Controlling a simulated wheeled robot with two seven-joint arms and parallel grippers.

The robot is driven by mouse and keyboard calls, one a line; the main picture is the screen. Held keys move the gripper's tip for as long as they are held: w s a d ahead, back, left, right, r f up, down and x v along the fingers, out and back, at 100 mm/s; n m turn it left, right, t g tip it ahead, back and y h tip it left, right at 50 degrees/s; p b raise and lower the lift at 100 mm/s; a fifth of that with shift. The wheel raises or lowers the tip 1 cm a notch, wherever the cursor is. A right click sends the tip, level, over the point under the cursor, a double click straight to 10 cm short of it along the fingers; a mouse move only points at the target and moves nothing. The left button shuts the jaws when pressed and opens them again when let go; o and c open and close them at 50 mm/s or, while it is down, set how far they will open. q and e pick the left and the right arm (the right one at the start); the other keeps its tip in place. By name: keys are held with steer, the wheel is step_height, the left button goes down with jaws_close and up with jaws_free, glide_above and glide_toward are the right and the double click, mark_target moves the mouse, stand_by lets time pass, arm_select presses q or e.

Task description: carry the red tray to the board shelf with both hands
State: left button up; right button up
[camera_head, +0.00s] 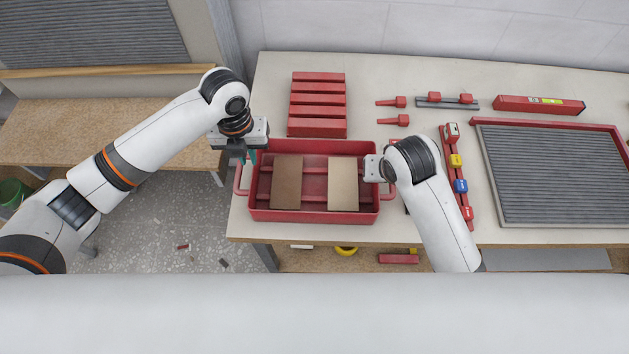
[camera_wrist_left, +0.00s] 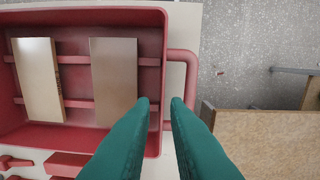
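The red tray (camera_head: 313,216) sits on the pale worktop near its front edge, with two flat brown boards (camera_head: 287,182) (camera_head: 343,184) inside. Its left handle (camera_head: 239,180) also shows in the left wrist view (camera_wrist_left: 192,85). My left gripper (camera_head: 249,157) is above the tray's upper left corner. Its teal fingers (camera_wrist_left: 160,102) are apart beside the handle, with nothing held between them. My right gripper (camera_head: 374,169) is at the tray's right side by the right handle. Its fingers are hidden, so its grip cannot be told. A low wood-topped shelf (camera_head: 60,125) stands at left.
Red blocks (camera_head: 318,100) lie just behind the tray. A red rail with coloured pieces (camera_head: 457,175) and a grey ribbed panel (camera_head: 555,175) are to the right. A floor gap with small debris (camera_head: 182,247) separates the worktop from the shelf.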

mark_target(257, 185)
arm_select(q)
steer(key=shift+w+a+r, duration=0.1)
steer(key=shift+a+r, duration=0.1)
arm_select(e)
steer(key=shift+r, duration=0.1)
arm_select(q)
steer(key=shift+f, duration=0.1)
arm_select(e)
steer(key=shift+w, duration=0.1)
